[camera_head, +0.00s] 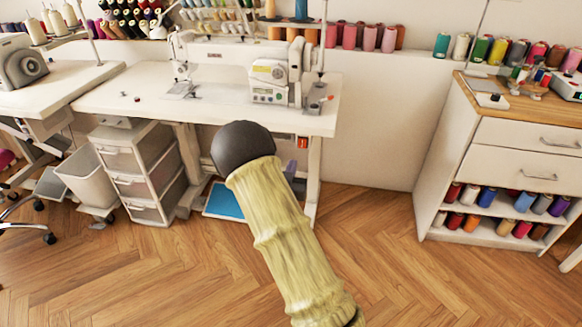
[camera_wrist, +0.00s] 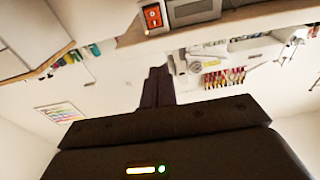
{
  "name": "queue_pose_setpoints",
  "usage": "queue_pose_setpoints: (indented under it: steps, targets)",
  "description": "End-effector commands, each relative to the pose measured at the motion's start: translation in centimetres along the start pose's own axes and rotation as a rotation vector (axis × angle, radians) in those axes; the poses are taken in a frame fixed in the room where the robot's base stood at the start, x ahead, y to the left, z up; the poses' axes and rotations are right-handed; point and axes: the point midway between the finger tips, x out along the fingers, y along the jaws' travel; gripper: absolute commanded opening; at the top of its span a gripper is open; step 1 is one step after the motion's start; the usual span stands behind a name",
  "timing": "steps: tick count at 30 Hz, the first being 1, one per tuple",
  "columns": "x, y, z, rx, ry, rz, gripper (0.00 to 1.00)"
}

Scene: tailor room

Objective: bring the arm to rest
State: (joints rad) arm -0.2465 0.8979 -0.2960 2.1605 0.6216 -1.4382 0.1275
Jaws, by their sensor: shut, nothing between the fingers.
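My arm, in a pale yellow-green sleeve with a dark rounded end, reaches up from the bottom centre of the head view, in front of the sewing table. My gripper (camera_wrist: 158,72) shows only in the wrist view, as a dark body with two narrow fingers together. The fingers are shut with nothing between them, and nothing is seen touching them. The head view does not show the fingers.
A white sewing table (camera_head: 125,97) with a sewing machine (camera_head: 235,62) stands behind my arm. A white drawer unit (camera_head: 140,160) and a bin (camera_head: 88,177) are at left. A cabinet (camera_head: 505,135) with thread spools stands at right. The wooden floor (camera_head: 390,265) between is clear.

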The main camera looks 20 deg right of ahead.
Motion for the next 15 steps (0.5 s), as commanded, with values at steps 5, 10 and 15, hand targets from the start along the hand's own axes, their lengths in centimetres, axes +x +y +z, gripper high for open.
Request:
queue_pose_setpoints:
  steps: [5,10,15]
  targets:
    - [0.0,-0.1,0.0,0.000,-0.001,-0.002,0.00]
    - [-0.1,-0.1,0.0,0.016,-0.064,-0.009,0.00]
    - [-1.3,-0.5,0.3,0.049,-0.262,-0.048,0.00]
